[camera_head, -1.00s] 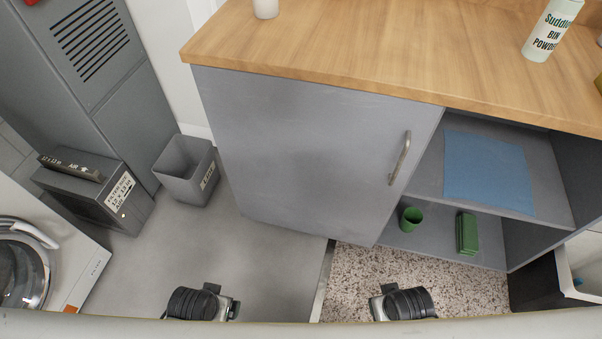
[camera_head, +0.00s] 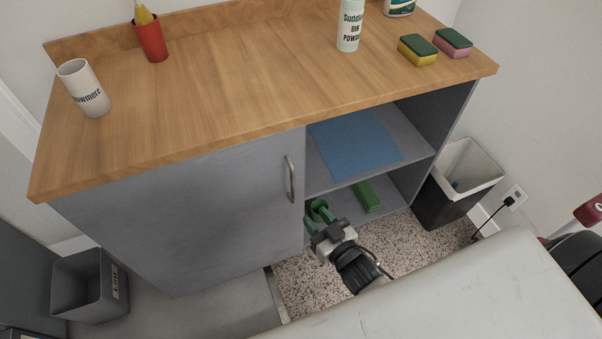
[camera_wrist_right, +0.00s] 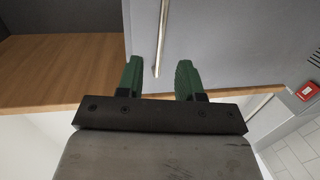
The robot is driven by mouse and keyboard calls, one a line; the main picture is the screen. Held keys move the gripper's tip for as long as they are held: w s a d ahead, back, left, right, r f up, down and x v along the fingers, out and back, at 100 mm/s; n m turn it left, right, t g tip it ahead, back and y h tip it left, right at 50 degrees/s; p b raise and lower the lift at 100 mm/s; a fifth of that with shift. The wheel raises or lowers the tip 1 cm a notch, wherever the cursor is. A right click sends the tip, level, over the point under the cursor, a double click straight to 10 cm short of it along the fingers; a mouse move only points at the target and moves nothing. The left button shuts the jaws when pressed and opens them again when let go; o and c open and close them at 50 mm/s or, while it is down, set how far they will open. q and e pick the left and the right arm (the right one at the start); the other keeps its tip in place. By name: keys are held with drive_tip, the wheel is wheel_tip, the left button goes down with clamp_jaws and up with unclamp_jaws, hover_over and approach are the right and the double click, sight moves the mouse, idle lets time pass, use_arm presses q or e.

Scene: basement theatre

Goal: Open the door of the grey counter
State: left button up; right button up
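The grey counter (camera_head: 200,185) has a wooden top and a closed grey door on its left half. A metal bar handle (camera_head: 291,179) sits near the door's right edge. My right gripper (camera_head: 318,218) is in front of the counter, just below and right of the handle, apart from it. In the right wrist view its green fingers (camera_wrist_right: 160,80) are open. The handle (camera_wrist_right: 162,38) appears there beyond the fingertips, lined up with the gap between them. My left gripper is out of the head view.
Open shelves right of the door hold a blue sheet (camera_head: 354,146) and a green block (camera_head: 367,196). A white cup (camera_head: 84,88), red cup (camera_head: 151,38), powder bottle (camera_head: 350,25) and sponges (camera_head: 418,50) stand on top. Bins stand at left (camera_head: 85,285) and right (camera_head: 450,185).

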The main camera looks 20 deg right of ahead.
drive_tip(key=r, duration=0.1)
hover_over(293, 200)
drive_tip(key=shift+w+d+r+t+b, duration=0.15)
drive_tip(key=shift+w+t+b, duration=0.15)
drive_tip(key=shift+t+b, duration=0.1)
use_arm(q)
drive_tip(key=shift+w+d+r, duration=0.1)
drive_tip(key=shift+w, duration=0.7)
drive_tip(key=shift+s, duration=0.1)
use_arm(e)
drive_tip(key=shift+c, duration=0.9)
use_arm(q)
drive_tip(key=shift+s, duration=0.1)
use_arm(e)
clamp_jaws()
